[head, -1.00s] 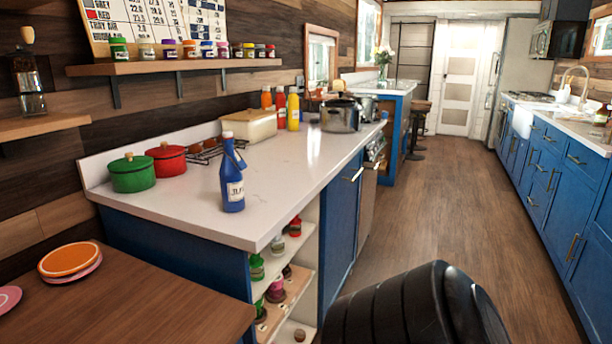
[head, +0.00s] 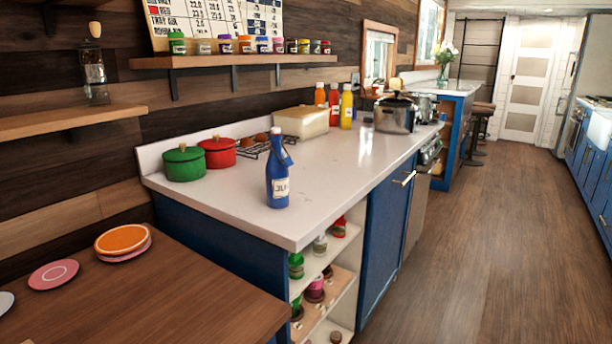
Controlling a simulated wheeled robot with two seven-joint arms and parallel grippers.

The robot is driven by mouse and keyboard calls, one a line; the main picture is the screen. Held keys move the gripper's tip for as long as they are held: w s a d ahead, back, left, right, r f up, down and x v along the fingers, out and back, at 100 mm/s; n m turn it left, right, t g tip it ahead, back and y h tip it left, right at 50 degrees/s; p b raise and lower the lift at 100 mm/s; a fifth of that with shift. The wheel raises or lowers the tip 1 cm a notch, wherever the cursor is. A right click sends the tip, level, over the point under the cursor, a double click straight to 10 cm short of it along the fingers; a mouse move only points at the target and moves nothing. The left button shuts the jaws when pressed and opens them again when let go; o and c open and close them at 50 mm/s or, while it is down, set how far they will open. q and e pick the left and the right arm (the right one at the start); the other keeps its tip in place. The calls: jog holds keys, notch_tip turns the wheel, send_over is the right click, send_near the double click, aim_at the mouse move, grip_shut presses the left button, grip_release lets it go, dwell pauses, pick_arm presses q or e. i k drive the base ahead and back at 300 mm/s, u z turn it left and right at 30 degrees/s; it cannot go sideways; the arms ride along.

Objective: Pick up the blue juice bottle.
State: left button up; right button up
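The blue juice bottle (head: 278,183) stands upright on the white counter (head: 331,180), near its front left part. It has a white cap, a pale label with dark letters, and a tag at its neck. Nothing hides it. Neither of my grippers shows in the head view.
A green pot (head: 184,164) and a red pot (head: 217,152) stand left of the bottle. A wire rack (head: 253,151), a cream box (head: 300,122) and a steel pot (head: 394,115) stand farther back. A wooden table (head: 150,290) fills the lower left. The floor (head: 480,240) at right is clear.

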aim_at(277, 175)
jog(key=z, duration=1.55)
jog(key=i, duration=1.8)
jog(key=u, duration=3)
